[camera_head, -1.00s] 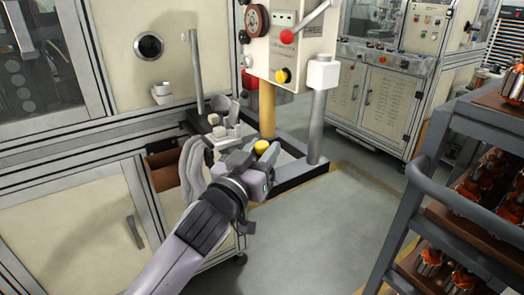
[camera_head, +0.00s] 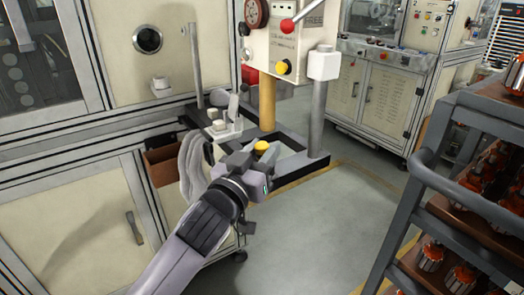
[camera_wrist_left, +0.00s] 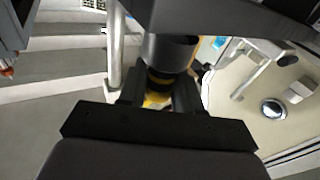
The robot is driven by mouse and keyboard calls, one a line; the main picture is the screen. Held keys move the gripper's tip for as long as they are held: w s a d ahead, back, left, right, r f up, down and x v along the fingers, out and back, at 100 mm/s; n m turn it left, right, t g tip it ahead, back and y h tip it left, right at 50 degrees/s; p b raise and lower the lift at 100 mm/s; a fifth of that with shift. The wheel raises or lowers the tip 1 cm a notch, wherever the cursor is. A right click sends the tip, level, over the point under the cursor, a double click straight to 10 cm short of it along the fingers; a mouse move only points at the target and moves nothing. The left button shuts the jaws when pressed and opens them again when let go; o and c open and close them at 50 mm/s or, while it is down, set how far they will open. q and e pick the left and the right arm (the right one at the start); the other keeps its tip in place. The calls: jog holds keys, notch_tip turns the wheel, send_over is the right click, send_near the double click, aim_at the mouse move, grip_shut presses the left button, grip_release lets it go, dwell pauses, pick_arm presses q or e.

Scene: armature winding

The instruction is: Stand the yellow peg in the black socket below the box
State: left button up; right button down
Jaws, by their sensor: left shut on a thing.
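My left gripper (camera_head: 255,153) is below the box, in front of the posts' dark base frame. It is shut on the yellow peg, whose round yellow top (camera_head: 262,146) shows between the fingers. In the left wrist view, some yellow (camera_wrist_left: 157,98) shows between the dark fingers, next to a black cylinder (camera_wrist_left: 167,52). I cannot tell whether that cylinder is the socket. The black socket is not clearly seen in the head view. My right gripper is not in view.
A rack with orange and silver armatures (camera_head: 470,185) stands at the right. The grey floor (camera_head: 310,225) between is clear. Cream machine cabinets stand at the left and back.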

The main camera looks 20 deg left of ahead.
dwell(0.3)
pick_arm(q)
jog(key=o, duration=1)
jog(key=shift+f, duration=0.1)
jog(key=shift+s+a+b, duration=0.5)
jog(key=shift+s, duration=3.05)
jog(key=s+f+m+g+p, duration=0.1)
jog(key=s+f+g, duration=0.25)
jog(key=f, duration=1.35)
jog(key=s+a+f+g, duration=0.1)
jog(key=s+f, duration=0.3)
jog(key=f, duration=0.1)
jog(key=s+a+f+g+p, duration=0.1)
jog(key=s+f+g, duration=0.1)
jog(key=s+f, duration=0.3)
jog(key=s+a+f+g, duration=0.1)
jog(key=s+f+g, duration=0.1)
jog(key=s+f, duration=0.2)
jog(key=shift+s+a+f+m, duration=0.1)
jog(key=shift+s+f+m, duration=0.05)
jog(key=shift+f, duration=0.7)
jog(key=shift+s+f+m, duration=0.15)
jog(key=shift+f, duration=0.65)
